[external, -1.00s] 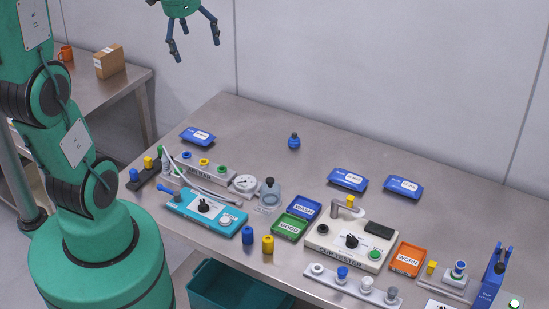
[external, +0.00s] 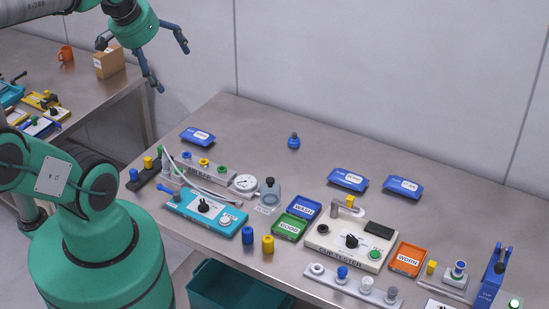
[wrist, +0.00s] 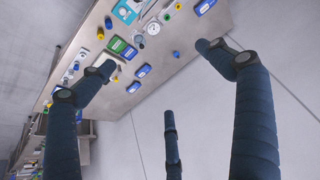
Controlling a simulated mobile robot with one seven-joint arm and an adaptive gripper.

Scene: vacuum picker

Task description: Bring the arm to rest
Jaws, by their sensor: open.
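My gripper (external: 168,62) is in the upper left of the external view, raised above the gap between the two tables. Its dark blue fingers are spread open, with nothing between them. In the wrist view my gripper (wrist: 165,95) shows its fingers apart, with the bench and wall far beyond them. My green arm is folded back over its base at the left, and its upper part runs out of the picture at the top left.
The main steel bench (external: 240,120) holds a teal unit (external: 190,210), a cup tester (external: 335,255), trays and several blue packets. A side table (external: 100,90) at the left carries a cardboard box (external: 109,62) and an orange mug (external: 66,53). A green bin (external: 235,290) stands below the bench front.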

